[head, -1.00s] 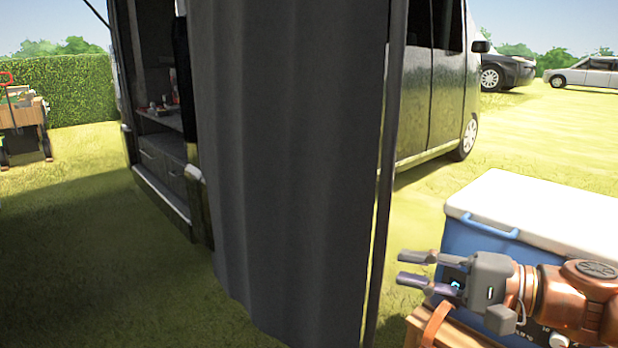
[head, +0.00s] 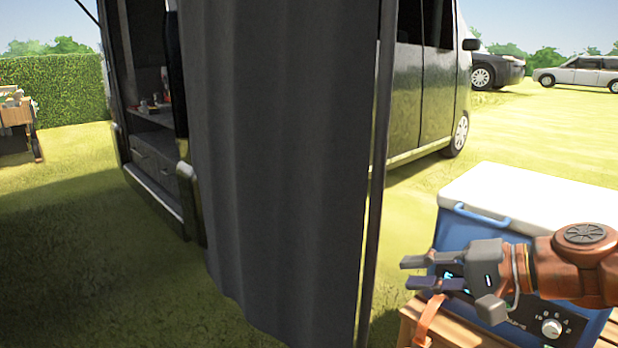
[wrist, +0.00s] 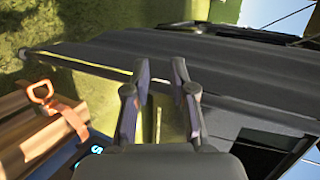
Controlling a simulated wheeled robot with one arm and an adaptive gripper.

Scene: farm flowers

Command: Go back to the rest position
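My gripper (head: 412,272) is at the lower right of the head view, in front of the blue cooler. Its two fingers point left and stand apart with nothing between them. In the wrist view my gripper (wrist: 160,75) also shows two parted, empty fingers, with the dark curtain and a strip of grass beyond them.
A blue cooler with a white lid (head: 540,208) stands on a wooden bench (head: 411,318) by my arm. A dark curtain (head: 280,150) with a pole (head: 377,190) hangs left of my gripper. A van (head: 425,100) stands behind. Open grass (head: 70,240) lies left.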

